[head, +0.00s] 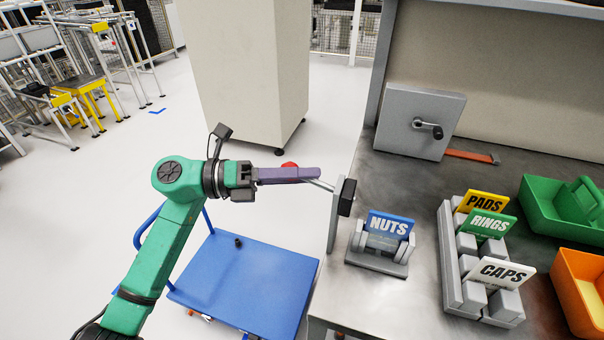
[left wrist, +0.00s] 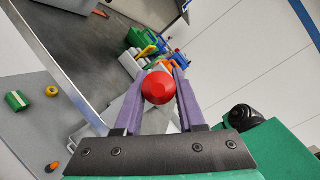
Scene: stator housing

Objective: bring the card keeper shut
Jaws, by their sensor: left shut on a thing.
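My left gripper (head: 290,175) comes in from the left, outside the worktable's left edge. Its purple fingers are shut on a red knob (head: 289,165). In the left wrist view the red knob (left wrist: 159,87) sits between the fingertips. A thin metal rod (head: 320,184) runs from the fingers toward an upright grey plate (head: 334,222) with a black block (head: 347,197) at the table edge. The NUTS card (head: 390,225) stands in a grey holder (head: 376,264) just right of this plate. No part is plainly marked as the card keeper. My right gripper is out of view.
The PADS (head: 482,202), RINGS (head: 487,224) and CAPS (head: 501,272) cards stand in a grey rack. A green bin (head: 545,212) and an orange bin (head: 568,290) are at right. A grey box (head: 400,122) with a black handle stands behind. A blue cart (head: 235,285) is below.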

